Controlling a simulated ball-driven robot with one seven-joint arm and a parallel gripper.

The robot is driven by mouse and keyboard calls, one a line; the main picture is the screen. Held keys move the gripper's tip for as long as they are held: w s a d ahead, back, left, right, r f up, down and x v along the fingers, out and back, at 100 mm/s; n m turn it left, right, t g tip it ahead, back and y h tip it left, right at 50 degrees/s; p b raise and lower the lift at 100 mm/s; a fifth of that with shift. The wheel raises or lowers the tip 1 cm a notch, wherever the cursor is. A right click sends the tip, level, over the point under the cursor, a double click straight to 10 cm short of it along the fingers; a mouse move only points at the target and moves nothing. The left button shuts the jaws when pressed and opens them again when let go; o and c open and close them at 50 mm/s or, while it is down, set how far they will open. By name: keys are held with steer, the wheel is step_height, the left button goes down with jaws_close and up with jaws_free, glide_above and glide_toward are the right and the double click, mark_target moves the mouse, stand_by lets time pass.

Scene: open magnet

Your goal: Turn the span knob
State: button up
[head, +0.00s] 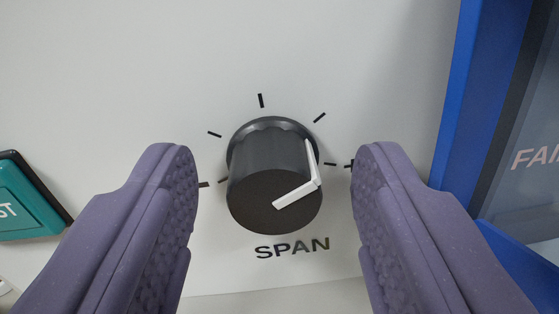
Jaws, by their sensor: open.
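The span knob (274,182) is a dark grey cylinder with a white pointer line running down its right side and across its front face. It stands out from a pale panel, with short black tick marks around it and the word SPAN (292,248) printed below. My gripper (273,170) has two purple fingers with textured inner pads. The fingers are open, one on each side of the knob, with a visible gap on both sides in the picture. Nothing is held. Whether the fingertips reach as deep as the knob is hard to tell.
A teal button (28,200) in a black frame, lettering ending in ST, is at the left edge. A blue frame (470,95) around a dark window with letters FAI stands right of the knob. The white panel (130,70) above the knob is bare.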

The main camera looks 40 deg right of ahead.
jaws_close()
steer(key=shift+r+n+p, duration=0.2)
steer(key=shift+n+p, duration=0.4)
steer(key=shift+p, duration=0.3)
steer(key=shift+f+n, duration=0.1)
steer(key=shift+n, duration=0.4)
jaws_free()
steer(key=shift+a, duration=0.1)
steer(key=p+v, duration=0.2)
steer(key=v, duration=0.5)
steer(key=shift+s+a, duration=0.25)
steer(key=shift+a, duration=0.05)
steer(key=shift+f, duration=0.1)
